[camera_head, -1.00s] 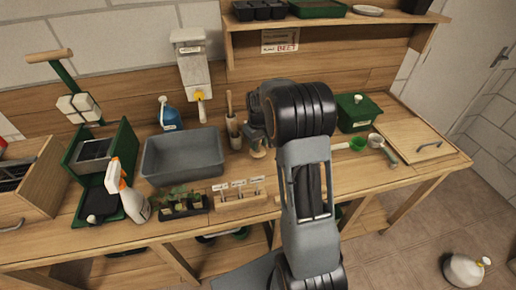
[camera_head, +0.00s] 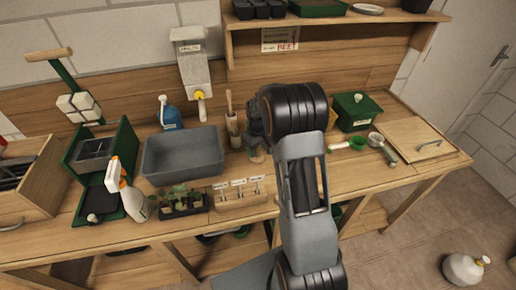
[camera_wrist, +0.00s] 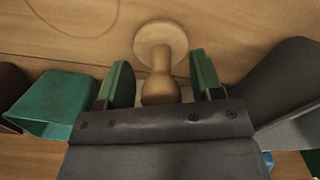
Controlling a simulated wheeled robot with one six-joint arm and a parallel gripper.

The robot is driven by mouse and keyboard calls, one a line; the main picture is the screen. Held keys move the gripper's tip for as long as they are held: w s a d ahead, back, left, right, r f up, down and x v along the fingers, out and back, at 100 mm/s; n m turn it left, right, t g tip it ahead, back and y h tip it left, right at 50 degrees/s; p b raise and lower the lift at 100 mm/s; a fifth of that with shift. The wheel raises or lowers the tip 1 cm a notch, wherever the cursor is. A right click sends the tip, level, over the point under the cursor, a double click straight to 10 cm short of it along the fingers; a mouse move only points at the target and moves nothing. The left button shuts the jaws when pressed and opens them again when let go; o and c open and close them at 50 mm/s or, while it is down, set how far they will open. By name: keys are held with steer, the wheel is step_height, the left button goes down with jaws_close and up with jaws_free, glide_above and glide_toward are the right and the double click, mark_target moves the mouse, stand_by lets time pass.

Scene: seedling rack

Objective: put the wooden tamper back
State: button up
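The wooden tamper (camera_wrist: 160,50) stands between the two green-tipped fingers of my gripper (camera_wrist: 161,82) in the wrist view. Its round disc shows beyond the fingertips, and its knobbed handle points toward the palm. Gaps show on both sides of the handle, so my gripper is open around it and not touching it. In the head view a small part of the tamper (camera_head: 257,156) shows on the bench below my gripper; my arm hides much of that area.
A faint circle outline (camera_wrist: 72,18) is on the wood in the wrist view, beside a green container (camera_wrist: 55,105). In the head view a grey tub (camera_head: 183,156), a labelled wooden block (camera_head: 240,199) and a green box (camera_head: 356,112) stand around my arm.

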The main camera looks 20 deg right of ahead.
mark_target(256, 159)
step_height(256, 159, up, 12)
steer(key=shift+f, duration=0.25)
steer(key=s+a+r+t, duration=0.2)
steer(key=s+a+r, duration=0.4)
steer(key=s, duration=0.4)
steer(key=s+a+m+t, duration=0.1)
steer(key=s+a, duration=0.1)
steer(key=s, duration=0.4)
steer(key=s+a+f+m+t, duration=0.1)
steer(key=s+a, duration=0.1)
steer(key=s, duration=0.3)
steer(key=shift+s+a+f, duration=0.3)
steer(key=shift+s, duration=0.1)
